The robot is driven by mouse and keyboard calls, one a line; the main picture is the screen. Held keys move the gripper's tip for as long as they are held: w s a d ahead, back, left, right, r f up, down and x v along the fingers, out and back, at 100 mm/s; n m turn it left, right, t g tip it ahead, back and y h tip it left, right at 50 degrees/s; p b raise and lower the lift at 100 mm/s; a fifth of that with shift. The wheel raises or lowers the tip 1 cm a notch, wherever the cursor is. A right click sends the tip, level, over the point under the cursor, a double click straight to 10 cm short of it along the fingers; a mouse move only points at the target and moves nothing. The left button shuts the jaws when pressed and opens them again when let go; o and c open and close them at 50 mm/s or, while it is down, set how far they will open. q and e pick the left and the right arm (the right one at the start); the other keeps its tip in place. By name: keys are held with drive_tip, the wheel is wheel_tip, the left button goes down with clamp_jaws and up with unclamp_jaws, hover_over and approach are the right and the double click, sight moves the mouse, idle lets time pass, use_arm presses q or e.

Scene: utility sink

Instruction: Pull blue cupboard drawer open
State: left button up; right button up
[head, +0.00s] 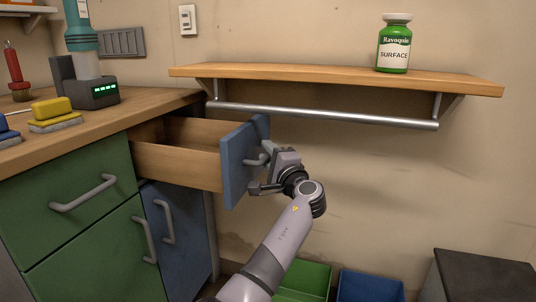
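The blue drawer (239,174) at the top right of the cupboard stands well out from the counter. Its wooden side (178,167) and part of its inside show. A grey bar handle (256,160) is on its blue front.
A blue door (183,235) is below the drawer, with green fronts (70,205) to its left. A wall shelf (330,76) with a metal rail (330,116) and a green bottle (394,45) is above right. Green (304,279) and blue (369,286) bins stand on the floor.

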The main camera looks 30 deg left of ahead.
idle(0.3)
use_arm(q)
drive_tip(key=p+v, duration=0.2)
drive_tip(key=v, duration=0.5)
idle(0.3)
